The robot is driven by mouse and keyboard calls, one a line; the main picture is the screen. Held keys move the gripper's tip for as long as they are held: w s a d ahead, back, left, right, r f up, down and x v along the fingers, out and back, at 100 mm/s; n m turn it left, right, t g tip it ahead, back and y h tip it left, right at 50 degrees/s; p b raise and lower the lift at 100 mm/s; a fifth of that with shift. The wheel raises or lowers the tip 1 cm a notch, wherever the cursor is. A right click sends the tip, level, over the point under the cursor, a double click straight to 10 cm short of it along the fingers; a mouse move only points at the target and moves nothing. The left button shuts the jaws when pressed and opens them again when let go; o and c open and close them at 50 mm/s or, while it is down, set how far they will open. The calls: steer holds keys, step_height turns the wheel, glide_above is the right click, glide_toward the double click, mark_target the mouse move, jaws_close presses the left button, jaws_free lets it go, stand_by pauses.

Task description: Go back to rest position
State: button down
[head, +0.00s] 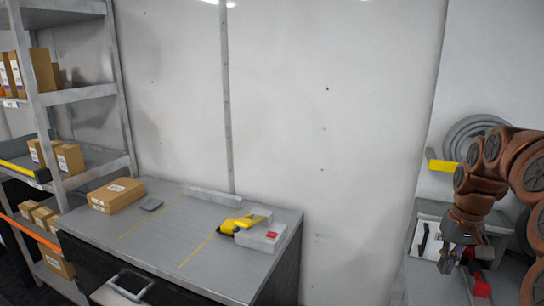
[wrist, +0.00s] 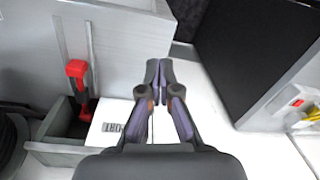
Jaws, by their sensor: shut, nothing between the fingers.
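My gripper (wrist: 158,72) is in the middle of the wrist view, its two fingers together and nothing between them. In the head view my gripper (head: 447,264) hangs at the lower right, at the end of my copper-coloured arm. It is over or beside a grey unit with a red part (head: 481,286); the exact gap cannot be told. In the wrist view a red-handled part (wrist: 77,72) stands in a grey compartment left of the gripper, apart from it. A white label (wrist: 113,124) with dark print lies partly behind my gripper.
A grey workbench (head: 150,240) holds a cardboard box (head: 117,195) and a yellow tool on a light case with a red button (head: 271,235). A shelf rack (head: 88,96) with several boxes stands at the left. A hose reel (head: 472,138) is on the right wall.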

steer(key=s+a+r+n, duration=0.1)
steer(key=s+a, duration=0.5)
steer(key=a, duration=0.2)
steer(key=s+a+n, duration=0.1)
steer(key=s+a, duration=0.4)
steer(key=a, duration=0.3)
steer(key=s+a+f+g+p, duration=0.1)
steer(key=s+a+f, duration=0.2)
steer(key=s, duration=0.6)
steer(key=s+a+f+g, duration=0.1)
steer(key=s+a+f, duration=0.1)
steer(key=s, duration=0.8)
steer(key=shift+a+f+h+p, duration=0.3)
steer(key=shift+a+f+p, duration=0.1)
steer(key=shift+a, duration=0.15)
